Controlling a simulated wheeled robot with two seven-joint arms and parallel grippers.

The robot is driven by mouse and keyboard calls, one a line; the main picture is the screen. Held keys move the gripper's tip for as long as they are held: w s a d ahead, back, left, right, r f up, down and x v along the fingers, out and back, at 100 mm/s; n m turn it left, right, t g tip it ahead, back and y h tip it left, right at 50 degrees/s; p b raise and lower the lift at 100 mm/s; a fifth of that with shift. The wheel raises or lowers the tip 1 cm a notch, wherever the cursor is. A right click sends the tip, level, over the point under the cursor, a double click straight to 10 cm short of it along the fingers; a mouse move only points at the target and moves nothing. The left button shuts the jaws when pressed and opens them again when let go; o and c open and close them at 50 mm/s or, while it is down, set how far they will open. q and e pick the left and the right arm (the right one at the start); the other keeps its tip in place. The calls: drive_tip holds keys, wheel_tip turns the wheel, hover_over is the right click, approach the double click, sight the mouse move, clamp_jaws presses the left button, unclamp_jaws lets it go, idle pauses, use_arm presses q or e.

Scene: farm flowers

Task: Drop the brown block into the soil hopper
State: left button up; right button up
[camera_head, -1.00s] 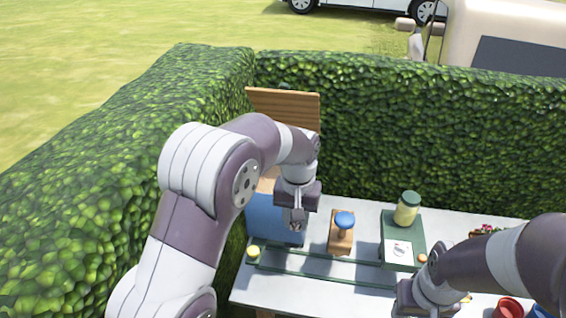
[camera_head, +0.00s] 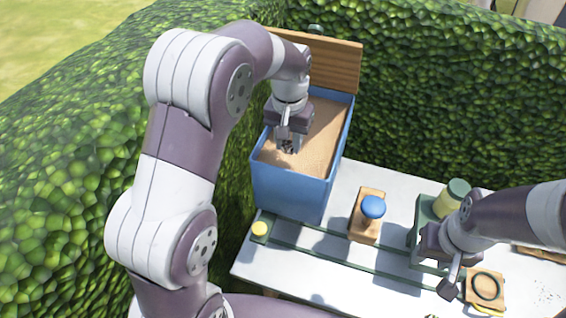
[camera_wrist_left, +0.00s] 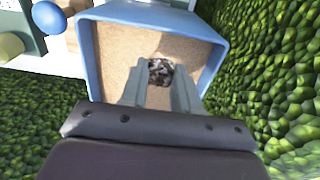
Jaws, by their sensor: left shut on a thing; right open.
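The soil hopper is a blue bin (camera_head: 292,190) filled with light brown soil, with a wooden board raised behind it. My left gripper (camera_head: 287,146) is above the soil inside the bin's outline, shut on a small dark brown, speckled block (camera_head: 289,149). In the left wrist view the block (camera_wrist_left: 160,71) sits between the fingertips of the gripper (camera_wrist_left: 160,85), over the soil, with the blue rim (camera_wrist_left: 87,60) around it. I cannot tell whether the block touches the soil. My right gripper (camera_head: 444,290) is open over the right part of the table.
A wooden stand with a blue knob (camera_head: 373,207) is right of the bin. A hedge (camera_head: 430,100) borders the table's back and left.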

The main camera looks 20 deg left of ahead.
sight(282, 152)
use_arm(q)
drive_tip(key=shift+w+a+f, duration=0.3)
drive_tip(key=shift+a+f, duration=0.2)
drive_tip(key=shift+w+a+f, duration=0.3)
drive_tip(key=shift+a+f, duration=0.15)
drive_tip(key=shift+a, duration=0.05)
drive_tip(key=f+p, duration=0.2)
drive_tip(key=shift+w+f, duration=0.2)
drive_tip(key=shift+f, duration=0.15)
drive_tip(key=shift+s+d+f, duration=0.1)
drive_tip(key=shift+s+f, duration=0.05)
drive_tip(key=shift+f, duration=0.25)
drive_tip(key=shift+s, duration=0.3)
drive_tip(key=shift+w+f, duration=0.3)
drive_tip(key=shift+f, duration=0.3)
drive_tip(key=shift+s+f, duration=0.1)
drive_tip(key=shift+f, duration=0.05)
use_arm(e)
drive_tip(key=shift+w+r, duration=0.3)
drive_tip(key=shift+w, duration=0.35)
use_arm(q)
drive_tip(key=o, duration=1)
drive_tip(key=shift+s, duration=0.1)
